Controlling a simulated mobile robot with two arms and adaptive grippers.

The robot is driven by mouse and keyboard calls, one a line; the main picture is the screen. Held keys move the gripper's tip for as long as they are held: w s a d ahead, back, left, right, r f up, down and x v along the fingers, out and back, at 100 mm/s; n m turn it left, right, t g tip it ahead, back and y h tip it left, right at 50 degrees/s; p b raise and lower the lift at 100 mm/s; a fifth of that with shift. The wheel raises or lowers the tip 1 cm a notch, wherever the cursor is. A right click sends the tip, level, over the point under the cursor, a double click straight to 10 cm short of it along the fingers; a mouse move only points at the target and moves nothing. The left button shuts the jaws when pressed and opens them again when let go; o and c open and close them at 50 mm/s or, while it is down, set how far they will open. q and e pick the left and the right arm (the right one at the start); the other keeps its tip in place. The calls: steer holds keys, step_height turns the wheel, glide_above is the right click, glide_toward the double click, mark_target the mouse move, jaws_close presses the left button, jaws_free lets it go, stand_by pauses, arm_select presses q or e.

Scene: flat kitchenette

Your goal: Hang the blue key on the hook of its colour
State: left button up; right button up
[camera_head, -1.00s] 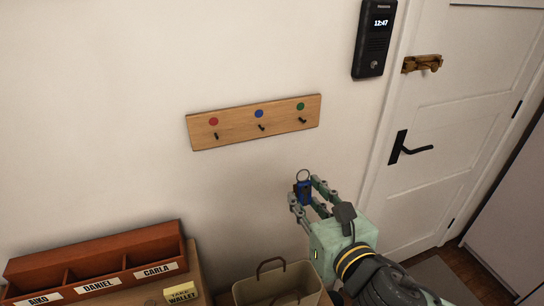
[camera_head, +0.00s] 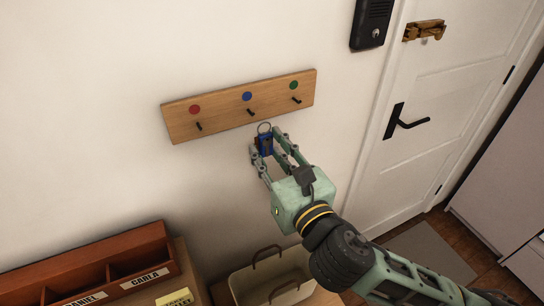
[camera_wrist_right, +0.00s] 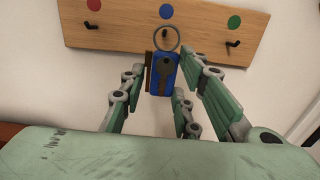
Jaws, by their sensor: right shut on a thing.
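The blue key (camera_head: 265,146) has a blue tag and a metal ring on top. My right gripper (camera_head: 268,149) is shut on it and holds it upright with the ring up, just below the wooden hook board (camera_head: 181,122). In the right wrist view the blue key (camera_wrist_right: 163,83) is between the fingers, its ring in front of the board's lower part. The blue dot (camera_head: 247,96) marks the middle hook (camera_head: 251,112). My left gripper is not in view.
The board also has a red dot (camera_head: 194,109) and a green dot (camera_head: 294,85), each above a dark hook. Below stand a beige basket (camera_head: 240,290) and a brown name-labelled tray (camera_head: 150,238). The door (camera_head: 440,110) is at the right.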

mark_target(265, 149)
steer(key=shift+b+x, duration=0.4)
steer(key=shift+x, duration=0.7)
steer(key=shift+w+a+f, duration=0.2)
steer(key=shift+w, duration=0.3)
steer(key=shift+w+a+b, duration=0.3)
steer(key=shift+w+b, duration=0.25)
steer(key=shift+w, duration=0.15)
steer(key=shift+w+a+f+b, duration=0.15)
steer(key=shift+w+b, duration=0.2)
steer(key=shift+w, duration=0.05)
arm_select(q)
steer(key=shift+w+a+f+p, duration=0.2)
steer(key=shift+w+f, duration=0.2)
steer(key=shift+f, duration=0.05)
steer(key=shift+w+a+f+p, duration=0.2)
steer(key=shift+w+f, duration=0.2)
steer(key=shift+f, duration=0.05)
arm_select(e)
steer(key=shift+w+a+f, duration=0.15)
steer(key=shift+w, duration=0.2)
steer(key=shift+w+a+f, duration=0.15)
steer(key=shift+w, duration=0.2)
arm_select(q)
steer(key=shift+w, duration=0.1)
arm_select(e)
steer(key=o, duration=1.2)
